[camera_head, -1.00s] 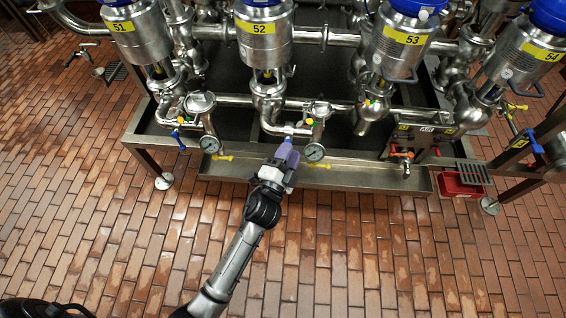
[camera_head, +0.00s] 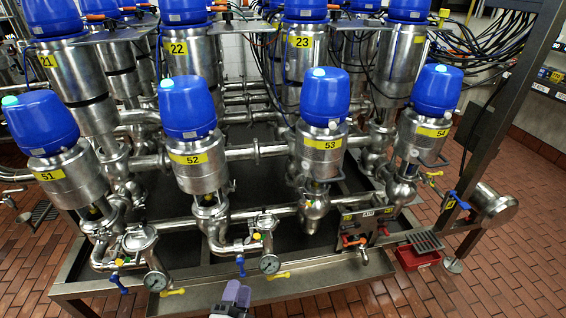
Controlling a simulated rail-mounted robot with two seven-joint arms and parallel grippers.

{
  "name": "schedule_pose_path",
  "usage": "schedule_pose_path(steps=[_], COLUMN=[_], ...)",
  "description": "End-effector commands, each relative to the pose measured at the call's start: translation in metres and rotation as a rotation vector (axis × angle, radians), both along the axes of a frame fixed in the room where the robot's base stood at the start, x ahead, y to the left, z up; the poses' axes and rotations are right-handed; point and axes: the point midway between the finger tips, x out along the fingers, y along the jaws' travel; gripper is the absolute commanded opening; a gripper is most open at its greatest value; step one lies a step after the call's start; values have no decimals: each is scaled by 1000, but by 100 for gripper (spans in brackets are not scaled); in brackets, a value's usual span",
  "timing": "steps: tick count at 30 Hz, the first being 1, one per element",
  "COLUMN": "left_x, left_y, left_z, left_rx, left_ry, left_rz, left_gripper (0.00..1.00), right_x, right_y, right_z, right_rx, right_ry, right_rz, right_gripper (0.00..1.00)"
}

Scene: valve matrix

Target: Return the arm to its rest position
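My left gripper (camera_head: 234,296) shows at the bottom edge, with its pale purple fingers pointing up. Its rear part and my arm are cut off by the frame. I cannot tell whether the fingers are open or shut. A blue valve handle (camera_head: 240,266) hangs from the pipe below valve 52, just above the fingertips in the picture, with a visible gap between them. Nothing shows in the fingers. My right gripper is not in view.
Steel valves with blue caps, such as valve 52 (camera_head: 197,160) and valve 53 (camera_head: 319,150), stand behind the gripper. A pressure gauge (camera_head: 269,264) sits close to its right. The steel tray edge (camera_head: 330,272) runs across the front. Brick floor (camera_head: 500,285) is clear at the right.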

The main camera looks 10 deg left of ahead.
Motion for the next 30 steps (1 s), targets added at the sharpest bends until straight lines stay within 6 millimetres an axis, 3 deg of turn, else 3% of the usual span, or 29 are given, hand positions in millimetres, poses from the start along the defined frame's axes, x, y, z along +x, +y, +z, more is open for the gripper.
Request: schedule_pose_path(steps=[4,8,12,17,23,30], left_x=[1,1,-9,-34,-80,-169], left_y=[4,21,43,49,38,24], left_z=[-4,-26,-53,-67,-62,-17], left_rx=[-44,-158,-408,-716,-958,-1017], left_ry=[24,144,331,548,817,1131], left_rz=[16,113,261,383,432,386], left_gripper=[33,33,33,33,33,33], right_x=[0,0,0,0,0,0], right_y=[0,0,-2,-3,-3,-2], right_z=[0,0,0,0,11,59], right_rx=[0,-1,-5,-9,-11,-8], right_ry=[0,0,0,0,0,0], right_rz=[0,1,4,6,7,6], right_gripper=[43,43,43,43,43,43])
